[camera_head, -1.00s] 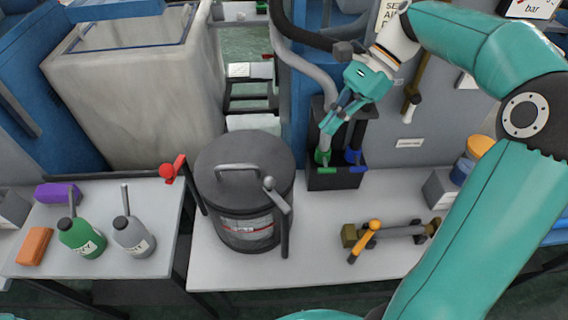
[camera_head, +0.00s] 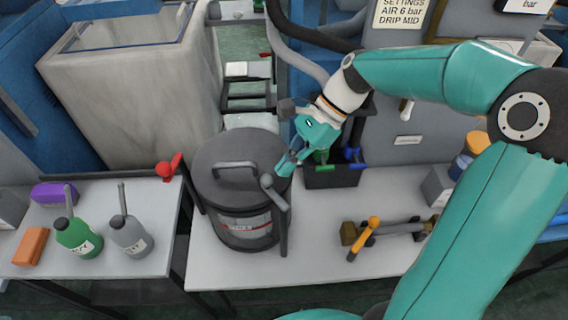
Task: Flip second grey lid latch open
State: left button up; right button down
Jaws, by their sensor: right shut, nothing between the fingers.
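A dark round pot (camera_head: 243,222) with a flat lid (camera_head: 222,196) and a grey handle stands on the bench. A grey latch (camera_head: 276,193) with a round knob sits at the lid's right front edge, its arm slanting down to the right. My right gripper (camera_head: 285,169) is shut and empty, its fingertips over the lid's right edge, just above and right of the latch knob. I cannot tell whether it touches the lid or the latch. My left gripper is out of view.
A black caddy (camera_head: 332,178) with green- and blue-handled tools stands behind right of the pot. Bottles (camera_head: 131,238) stand on the left table.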

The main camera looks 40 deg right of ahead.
jog(key=shift+a+f, duration=0.1)
jog(key=shift+a, duration=0.35)
jog(key=shift+w, duration=0.1)
jog(key=shift+a+n+p, duration=0.1)
jog(key=shift+n+p, duration=0.2)
jog(key=shift+p, duration=0.15)
